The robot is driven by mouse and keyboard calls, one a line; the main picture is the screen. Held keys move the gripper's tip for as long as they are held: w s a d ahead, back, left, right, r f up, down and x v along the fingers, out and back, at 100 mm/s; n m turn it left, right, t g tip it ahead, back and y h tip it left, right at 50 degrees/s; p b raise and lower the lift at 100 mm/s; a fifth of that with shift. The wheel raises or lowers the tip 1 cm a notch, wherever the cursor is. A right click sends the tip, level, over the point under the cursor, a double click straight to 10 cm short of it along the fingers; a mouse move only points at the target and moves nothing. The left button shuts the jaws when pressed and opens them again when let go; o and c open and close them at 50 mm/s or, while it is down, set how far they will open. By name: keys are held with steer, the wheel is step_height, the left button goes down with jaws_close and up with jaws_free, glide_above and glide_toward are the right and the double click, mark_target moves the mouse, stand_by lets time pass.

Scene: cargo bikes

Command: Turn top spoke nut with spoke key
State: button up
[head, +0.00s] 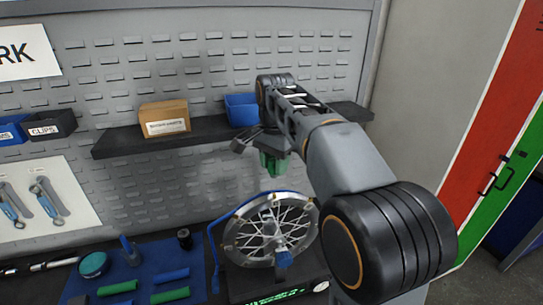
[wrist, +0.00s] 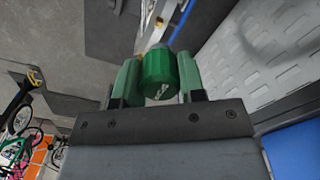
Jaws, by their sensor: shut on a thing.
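My gripper (head: 272,155) is above the wheel, below the shelf. In the wrist view my gripper (wrist: 158,78) is shut on a round green piece (wrist: 158,72) between its green finger pads. This piece seems to be the spoke key; its tip is hidden. Green also shows under the gripper in the head view.
A shelf (head: 120,143) on the pegboard bears a cardboard box (head: 165,117) and a blue bin (head: 241,109), close to my arm. A blue mat (head: 135,265) with green and blue grips lies left of the wheel. A dark base (head: 265,296) with a green display is below the wheel.

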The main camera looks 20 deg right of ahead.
mark_target(274, 194)
steer(key=shift+f, duration=1.8)
steer(key=shift+s+f+b, duration=0.1)
steer(key=shift+f+b, duration=0.5)
steer(key=shift+f, duration=0.25)
steer(key=shift+f, duration=0.55)
steer(key=o, duration=0.4)
jaws_close()
stand_by(0.3)
